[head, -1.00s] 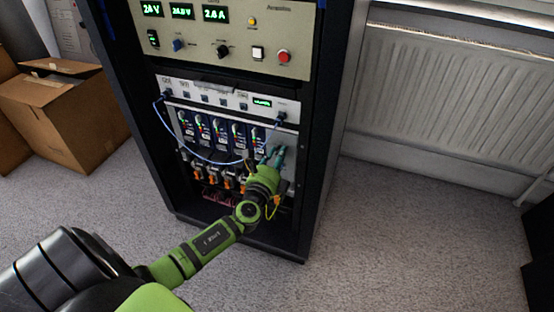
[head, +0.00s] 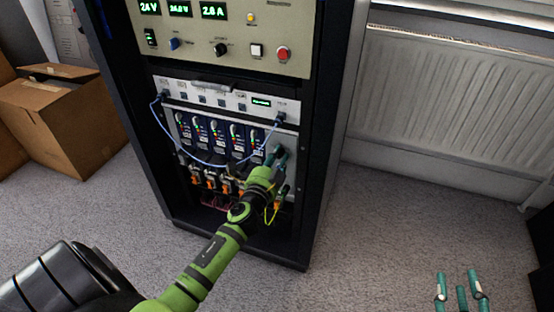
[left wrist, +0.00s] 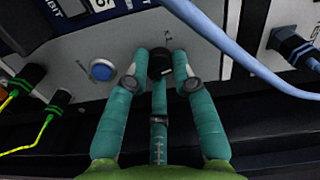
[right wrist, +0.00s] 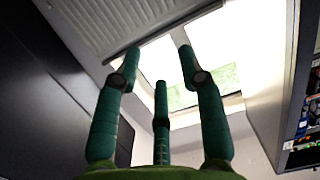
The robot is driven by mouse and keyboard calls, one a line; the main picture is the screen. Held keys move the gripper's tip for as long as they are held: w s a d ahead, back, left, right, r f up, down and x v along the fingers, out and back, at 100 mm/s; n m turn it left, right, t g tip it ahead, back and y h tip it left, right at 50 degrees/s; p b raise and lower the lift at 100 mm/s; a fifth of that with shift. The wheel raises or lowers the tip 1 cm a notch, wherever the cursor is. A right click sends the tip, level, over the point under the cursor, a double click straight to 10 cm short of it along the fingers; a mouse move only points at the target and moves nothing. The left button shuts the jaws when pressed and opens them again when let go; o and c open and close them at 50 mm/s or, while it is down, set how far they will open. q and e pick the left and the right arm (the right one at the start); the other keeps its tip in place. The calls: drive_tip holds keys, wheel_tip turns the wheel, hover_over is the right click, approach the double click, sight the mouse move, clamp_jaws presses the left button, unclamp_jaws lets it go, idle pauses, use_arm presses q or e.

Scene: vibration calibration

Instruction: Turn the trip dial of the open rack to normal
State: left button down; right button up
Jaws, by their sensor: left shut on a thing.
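The open rack (head: 318,150) stands in the middle of the head view, its lower bay holding a row of dark modules. My left gripper (head: 277,156) reaches to the right end of that bay. In the left wrist view the black trip dial (left wrist: 160,62) sits on the grey panel, between the teal fingertips of my left gripper (left wrist: 160,70), which is shut on it. The dial's pointer and most markings are too small or hidden to read. My right gripper (head: 460,286) is at the lower right of the head view. In its wrist view its fingers (right wrist: 160,55) are apart and empty.
A blue button (left wrist: 101,69) is left of the dial. A blue cable (left wrist: 235,60) passes close on the right, and yellow-green leads (left wrist: 47,120) plug in at left. Cardboard boxes (head: 65,115) stand left of the rack, a radiator (head: 450,100) right. Carpet in front is free.

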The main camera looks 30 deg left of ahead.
use_arm(q)
drive_tip(key=shift+w+d+r+n, duration=0.1)
drive_tip(key=shift+d+n, duration=0.3)
drive_tip(key=shift+n, duration=0.1)
drive_tip(key=n+p, duration=0.1)
drive_tip(key=n, duration=0.3)
drive_tip(key=shift+a+r, duration=0.1)
drive_tip(key=shift+r, duration=0.1)
drive_tip(key=n+p, duration=0.1)
drive_tip(key=n, duration=0.2)
drive_tip(key=shift+a+p, duration=0.1)
drive_tip(key=shift+p, duration=0.25)
use_arm(e)
drive_tip(key=s+d+f+g+h, duration=0.1)
drive_tip(key=s+d+f+g, duration=0.2)
drive_tip(key=f, duration=0.3)
drive_tip(key=s+d+f+m+g+h, duration=0.1)
drive_tip(key=s+d+f+g+h, duration=0.1)
drive_tip(key=s+f+g, duration=0.3)
wheel_tip(320, 180, down, 2)
drive_tip(key=shift+s+d+f+g, duration=0.1)
drive_tip(key=shift+s+d+g, duration=0.2)
drive_tip(key=shift+d+g, duration=0.2)
use_arm(q)
drive_tip(key=shift+r, duration=0.1)
drive_tip(key=c, duration=1.1)
unclamp_jaws()
drive_tip(key=shift+o, duration=0.2)
drive_tip(key=shift+a, duration=0.1)
